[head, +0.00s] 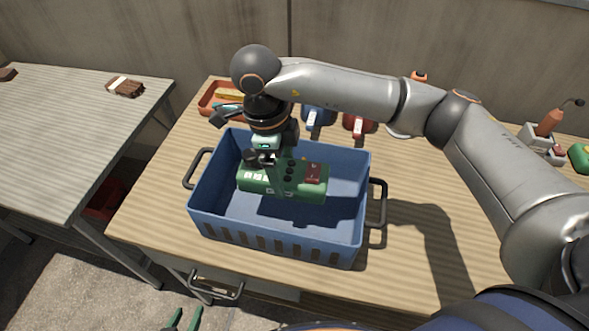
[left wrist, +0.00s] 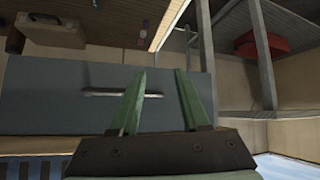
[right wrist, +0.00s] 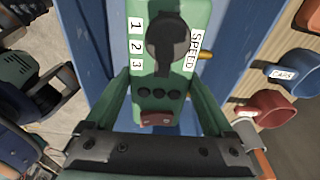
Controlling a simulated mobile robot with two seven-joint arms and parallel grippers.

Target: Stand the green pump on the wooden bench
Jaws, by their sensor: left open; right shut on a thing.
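The green pump (head: 312,190) has a dark knob, a red patch and white labels. It also shows in the right wrist view (right wrist: 200,22), with 1, 2, 3 and SPEED on its face. It lies on its side, labelled face up, within the walls of a blue crate (head: 215,226). My right gripper (head: 284,176) is shut on it from above. A shadow shows below it; I cannot tell whether it touches the crate floor. My left gripper (head: 184,318) is open and empty, low in front of the bench. The wooden bench (head: 150,205) carries the crate.
Blue and red mugs (head: 358,125) and an orange tray (head: 208,100) stand behind the crate. An orange tool (head: 550,122) and a green item (head: 580,156) are at the right. Another table (head: 70,130) at the left holds a brown brush-like item (head: 125,87) and has much free room.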

